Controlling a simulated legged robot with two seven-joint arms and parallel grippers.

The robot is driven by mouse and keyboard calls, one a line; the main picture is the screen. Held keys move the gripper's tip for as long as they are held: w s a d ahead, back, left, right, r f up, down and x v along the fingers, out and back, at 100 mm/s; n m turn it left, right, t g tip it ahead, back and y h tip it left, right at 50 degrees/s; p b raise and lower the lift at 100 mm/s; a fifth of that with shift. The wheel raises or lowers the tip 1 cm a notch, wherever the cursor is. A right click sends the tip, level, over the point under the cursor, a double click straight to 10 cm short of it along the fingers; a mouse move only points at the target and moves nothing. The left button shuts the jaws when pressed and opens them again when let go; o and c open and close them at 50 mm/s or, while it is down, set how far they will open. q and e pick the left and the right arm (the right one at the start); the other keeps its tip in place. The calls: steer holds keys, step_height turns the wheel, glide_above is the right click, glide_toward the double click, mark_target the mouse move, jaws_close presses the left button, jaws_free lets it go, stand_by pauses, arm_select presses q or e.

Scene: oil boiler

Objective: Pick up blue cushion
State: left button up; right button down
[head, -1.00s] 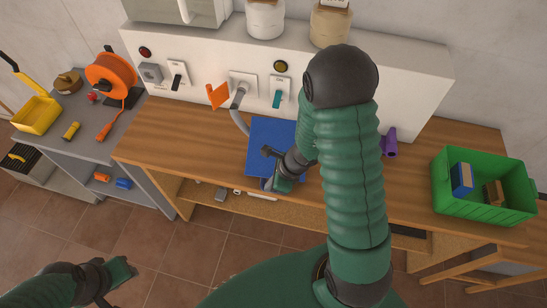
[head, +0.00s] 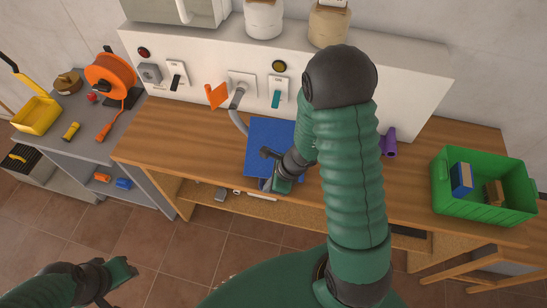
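The blue cushion (head: 264,136) is a flat blue square on the wooden workbench, below the white wall panel. My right arm crosses in front of its right side and hides part of it. My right gripper (head: 268,184) is at the cushion's front edge, pointing down near the bench's front edge. Its fingers are small and partly hidden, so I cannot tell whether they hold the cushion. My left gripper (head: 128,275) is low at the left, over the tiled floor, far from the cushion, and looks empty.
A green crate (head: 482,215) with a blue box and a brown block stands at the bench's right. A purple object (head: 390,143) lies behind my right arm. The grey side table (head: 85,135) holds an orange cable reel (head: 110,74). The bench's left part is clear.

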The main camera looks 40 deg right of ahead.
arm_select(q)
steer(key=shift+f, duration=0.1)
arm_select(e)
steer(key=shift+s+a+f, duration=0.25)
steer(key=shift+s+f, duration=0.15)
steer(key=shift+s, duration=0.1)
steer(key=c, duration=1.5)
jaws_free()
steer(key=shift+s+a+r, duration=0.1)
steer(key=shift+s+a, duration=0.05)
arm_select(q)
steer(key=shift+s+a, duration=0.2)
steer(key=shift+a, duration=0.25)
steer(key=shift+d, duration=0.15)
arm_select(e)
steer(key=shift+d, duration=0.2)
